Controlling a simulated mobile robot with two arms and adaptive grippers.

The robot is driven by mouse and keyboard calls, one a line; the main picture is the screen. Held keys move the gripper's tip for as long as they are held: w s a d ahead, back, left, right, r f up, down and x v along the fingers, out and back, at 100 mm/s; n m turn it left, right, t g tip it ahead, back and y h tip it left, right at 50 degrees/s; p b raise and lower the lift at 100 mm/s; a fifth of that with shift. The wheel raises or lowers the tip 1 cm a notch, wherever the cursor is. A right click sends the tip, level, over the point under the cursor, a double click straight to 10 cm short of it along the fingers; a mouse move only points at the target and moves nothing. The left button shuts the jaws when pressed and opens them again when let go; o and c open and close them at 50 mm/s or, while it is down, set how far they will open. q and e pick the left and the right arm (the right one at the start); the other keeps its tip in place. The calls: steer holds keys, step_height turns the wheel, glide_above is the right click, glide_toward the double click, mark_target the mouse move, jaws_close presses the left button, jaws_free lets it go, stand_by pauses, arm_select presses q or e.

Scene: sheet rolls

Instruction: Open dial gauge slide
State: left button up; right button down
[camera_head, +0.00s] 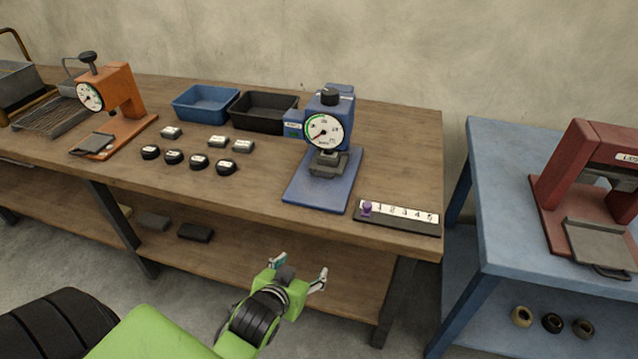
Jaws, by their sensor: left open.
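A blue dial gauge (323,130) with a white round dial and black top knob stands on a blue base plate (310,192) on the wooden bench. A grey slide-like block (328,166) sits below its dial; whether it is open or shut I cannot tell. An orange device (119,90) with a dial, a black knob and a grey plate (92,144) stands at the left of the bench. My left gripper (300,268) is open and empty, in front of the bench edge, below the blue gauge in the picture and apart from it. My right gripper is not in view.
A black strip numbered 1 to 5 with a purple peg (367,208) lies at the bench's front right. Several black pucks (199,162) and grey blocks (217,142) lie left of the blue gauge. Blue (205,103) and black (264,109) bins stand behind. A red press (590,180) stands on a blue table.

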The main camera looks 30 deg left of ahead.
mark_target(321, 177)
arm_select(q)
steer(key=w+a+r+t, duration=0.1)
steer(key=w+r+t, duration=0.1)
steer(key=w+a+r+n+t+y, duration=0.1)
steer(key=w+r+t, duration=0.1)
steer(key=w, duration=0.1)
steer(key=w+a+r+t+y, duration=0.1)
steer(key=w+a+r, duration=0.1)
steer(key=shift+w+r+t, duration=0.2)
steer(key=shift+r+t, duration=0.1)
steer(key=shift+t, duration=0.1)
steer(key=shift+w+r+t, duration=0.25)
steer(key=shift+r+t, duration=0.15)
steer(key=shift+r, duration=0.1)
steer(key=x, duration=1.3)
steer(key=shift+w+r, duration=0.1)
steer(key=shift+w, duration=0.25)
